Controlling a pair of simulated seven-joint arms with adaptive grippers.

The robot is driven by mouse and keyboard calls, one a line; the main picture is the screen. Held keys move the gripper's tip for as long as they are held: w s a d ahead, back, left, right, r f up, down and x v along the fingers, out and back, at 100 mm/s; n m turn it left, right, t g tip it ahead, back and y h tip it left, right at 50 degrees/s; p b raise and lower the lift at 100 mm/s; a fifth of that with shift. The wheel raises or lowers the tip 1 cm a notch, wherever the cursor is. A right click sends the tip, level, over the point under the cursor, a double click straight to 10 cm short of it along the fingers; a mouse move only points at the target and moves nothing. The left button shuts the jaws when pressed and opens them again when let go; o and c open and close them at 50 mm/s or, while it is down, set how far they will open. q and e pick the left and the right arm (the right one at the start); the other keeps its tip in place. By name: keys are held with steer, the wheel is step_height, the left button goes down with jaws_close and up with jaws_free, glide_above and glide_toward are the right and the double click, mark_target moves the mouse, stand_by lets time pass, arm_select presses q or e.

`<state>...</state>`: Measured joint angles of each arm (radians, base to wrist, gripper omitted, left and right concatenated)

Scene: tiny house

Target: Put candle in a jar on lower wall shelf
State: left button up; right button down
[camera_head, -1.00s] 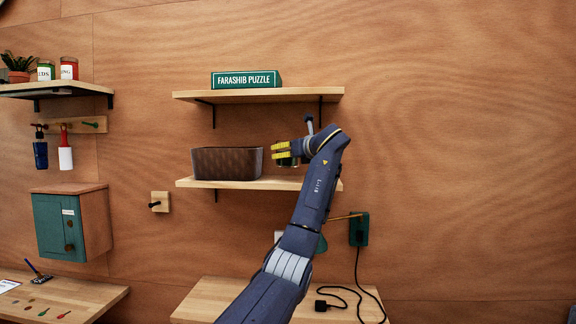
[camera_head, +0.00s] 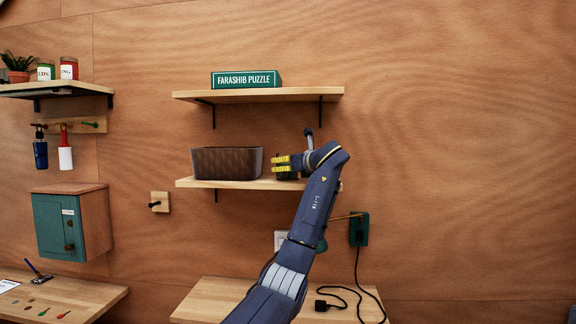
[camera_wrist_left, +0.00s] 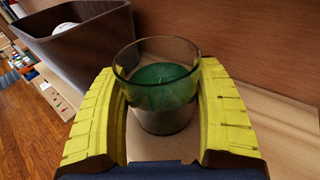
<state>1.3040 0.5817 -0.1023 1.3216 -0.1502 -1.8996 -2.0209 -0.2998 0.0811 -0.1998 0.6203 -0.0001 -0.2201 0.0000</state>
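The candle in a jar, a clear glass with green wax (camera_wrist_left: 162,88), is upright between the yellow fingers of my left gripper (camera_wrist_left: 162,115) in the wrist view. The fingers press against its two sides. In the head view the gripper (camera_head: 282,163) is over the lower wall shelf (camera_head: 230,184), right of a brown bin. The candle shows there as a dark green patch (camera_head: 287,176) under the fingers, at the shelf's surface; whether its base touches the wood is hard to tell. My right gripper is not in view.
The brown bin (camera_head: 226,163) stands on the lower shelf close to the left of the candle; it also shows in the wrist view (camera_wrist_left: 88,45). The upper shelf (camera_head: 300,95) with a green puzzle box (camera_head: 246,79) is above. A short stretch of shelf lies to the right.

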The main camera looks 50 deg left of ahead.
arm_select(q)
steer(key=o, duration=0.5)
steer(key=shift+c, duration=0.2)
steer(key=shift+r, duration=0.15)
steer(key=v, duration=1.2)
